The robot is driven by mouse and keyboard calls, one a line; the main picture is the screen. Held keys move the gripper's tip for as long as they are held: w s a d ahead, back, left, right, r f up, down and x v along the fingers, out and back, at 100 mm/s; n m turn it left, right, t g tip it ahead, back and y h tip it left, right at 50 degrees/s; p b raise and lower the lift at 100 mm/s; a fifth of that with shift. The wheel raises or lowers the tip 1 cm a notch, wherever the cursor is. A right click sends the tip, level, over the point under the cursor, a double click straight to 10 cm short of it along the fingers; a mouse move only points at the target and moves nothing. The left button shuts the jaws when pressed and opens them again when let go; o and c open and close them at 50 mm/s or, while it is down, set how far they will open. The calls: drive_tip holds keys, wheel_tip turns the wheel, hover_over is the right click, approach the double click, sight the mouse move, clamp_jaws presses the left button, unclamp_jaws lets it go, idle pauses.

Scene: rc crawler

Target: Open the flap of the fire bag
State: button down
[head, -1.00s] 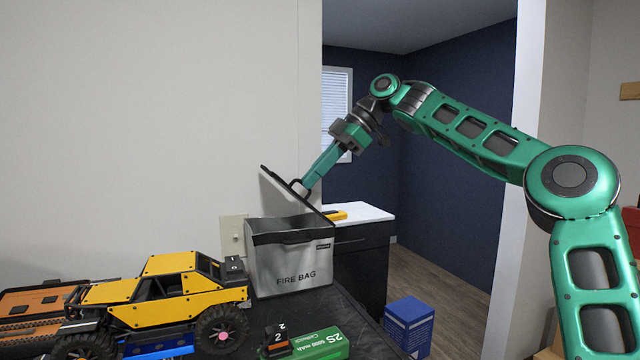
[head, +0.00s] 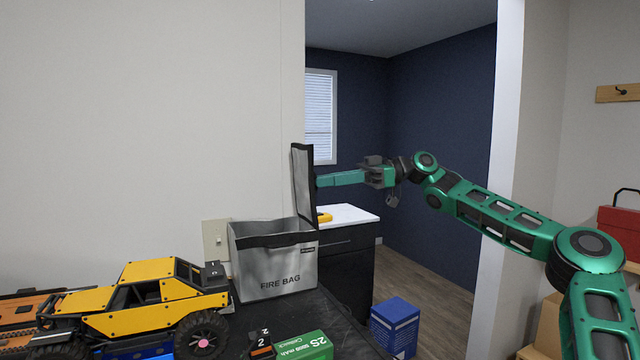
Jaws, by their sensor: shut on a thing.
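The grey fire bag (head: 275,272) stands on the dark table, its black-rimmed mouth uncovered and facing up. Its flap (head: 302,185), grey with black edges, stands nearly upright above the bag's right side. My gripper (head: 318,182) reaches in from the right and is shut at the flap's outer face. The flap's edge hides the exact grip point, and the flap's handle loop is not clear here.
A yellow crawler (head: 150,298) stands left of the bag. A green battery box (head: 304,346) and a small black block (head: 261,343) lie in front. A white-topped cabinet (head: 345,215) and a blue box (head: 395,326) are to the right, beyond the table.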

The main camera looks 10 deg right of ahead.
drive_tip(key=shift+d+f+y, duration=0.1)
drive_tip(key=shift+f+y, duration=0.2)
drive_tip(key=c, duration=1.9)
unclamp_jaws()
drive_tip(key=d, duration=1.1)
drive_tip(key=shift+w+r, duration=0.3)
drive_tip(key=shift+w, duration=0.1)
drive_tip(key=shift+s+a, duration=0.1)
drive_tip(key=shift+s, duration=0.05)
